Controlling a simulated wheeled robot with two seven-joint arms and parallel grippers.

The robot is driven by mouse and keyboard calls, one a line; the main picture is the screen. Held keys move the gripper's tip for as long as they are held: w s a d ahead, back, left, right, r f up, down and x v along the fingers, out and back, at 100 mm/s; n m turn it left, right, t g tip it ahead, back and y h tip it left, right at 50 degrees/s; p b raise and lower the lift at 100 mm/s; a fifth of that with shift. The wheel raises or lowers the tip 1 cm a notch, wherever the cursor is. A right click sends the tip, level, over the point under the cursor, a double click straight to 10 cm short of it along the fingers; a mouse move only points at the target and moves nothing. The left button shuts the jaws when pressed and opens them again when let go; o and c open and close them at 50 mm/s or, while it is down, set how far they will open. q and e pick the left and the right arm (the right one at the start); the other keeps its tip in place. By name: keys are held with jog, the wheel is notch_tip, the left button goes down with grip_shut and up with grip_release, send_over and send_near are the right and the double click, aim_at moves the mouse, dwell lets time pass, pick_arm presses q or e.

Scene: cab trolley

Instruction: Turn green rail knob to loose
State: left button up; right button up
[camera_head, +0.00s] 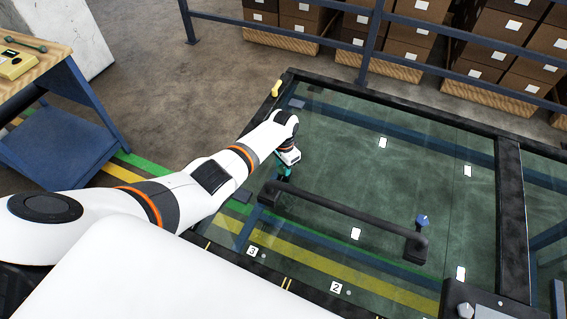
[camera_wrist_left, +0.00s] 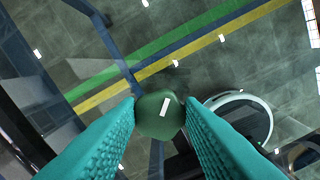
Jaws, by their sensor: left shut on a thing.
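The green rail knob (camera_wrist_left: 160,115) sits between the two teal fingers of my left gripper in the left wrist view, with a white bar mark on its top, tilted a little from the fingers' direction. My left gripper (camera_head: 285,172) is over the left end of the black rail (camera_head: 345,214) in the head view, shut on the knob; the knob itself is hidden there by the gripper. A blue knob (camera_head: 422,221) with a white mark stands at the rail's right end. My right gripper is not in view.
The rail lies on a glass panel in a dark frame (camera_head: 512,200). A wooden bench (camera_head: 40,62) stands at the left. Blue guard rails (camera_head: 430,67) and stacked boxes (camera_head: 416,45) are behind. A grey knob (camera_head: 465,310) sits at the lower right.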

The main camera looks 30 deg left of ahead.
aim_at(283, 167)
pick_arm(q)
jog(key=n+p, duration=0.1)
jog(key=n, duration=0.4)
jog(key=shift+w+a+r, duration=0.1)
dwell(0.4)
jog(key=o, duration=1)
jog(key=shift+r, duration=0.5)
notch_tip(283, 167, up, 11)
jog(key=shift+p, duration=0.3)
